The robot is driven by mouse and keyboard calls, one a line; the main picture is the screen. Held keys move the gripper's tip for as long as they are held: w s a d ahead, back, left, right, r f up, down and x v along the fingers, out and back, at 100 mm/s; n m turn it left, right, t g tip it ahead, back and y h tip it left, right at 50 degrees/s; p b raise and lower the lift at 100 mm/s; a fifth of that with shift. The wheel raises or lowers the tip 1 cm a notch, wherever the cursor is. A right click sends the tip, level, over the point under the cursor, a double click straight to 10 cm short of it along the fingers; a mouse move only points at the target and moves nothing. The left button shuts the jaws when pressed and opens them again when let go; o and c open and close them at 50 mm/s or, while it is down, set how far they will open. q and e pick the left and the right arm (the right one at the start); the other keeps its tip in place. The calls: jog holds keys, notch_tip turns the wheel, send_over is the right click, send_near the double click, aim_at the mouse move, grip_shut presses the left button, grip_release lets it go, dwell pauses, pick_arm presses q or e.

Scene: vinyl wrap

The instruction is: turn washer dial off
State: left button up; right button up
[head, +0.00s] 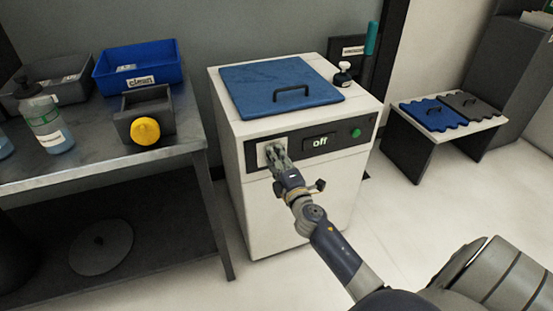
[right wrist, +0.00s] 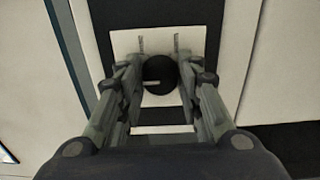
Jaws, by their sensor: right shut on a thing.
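The washer (head: 295,190) is a white box with a blue lid (head: 280,86) on top and a dark front panel. A lit display (head: 320,142) on the panel reads "off". My right gripper (head: 272,152) is at the left end of the panel, over the dial's white plate. In the right wrist view the round black dial (right wrist: 160,75) with a pale mark sits on a white square plate (right wrist: 128,45). The fingers of my right gripper (right wrist: 160,82) are on both sides of the dial, shut on it. The gripper hides the dial in the head view. My left gripper is not seen.
A low bench (head: 410,145) stands at the right. The floor before the washer is clear.

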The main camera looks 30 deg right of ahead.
jog(key=o, duration=1.1)
jog(key=v, duration=1.2)
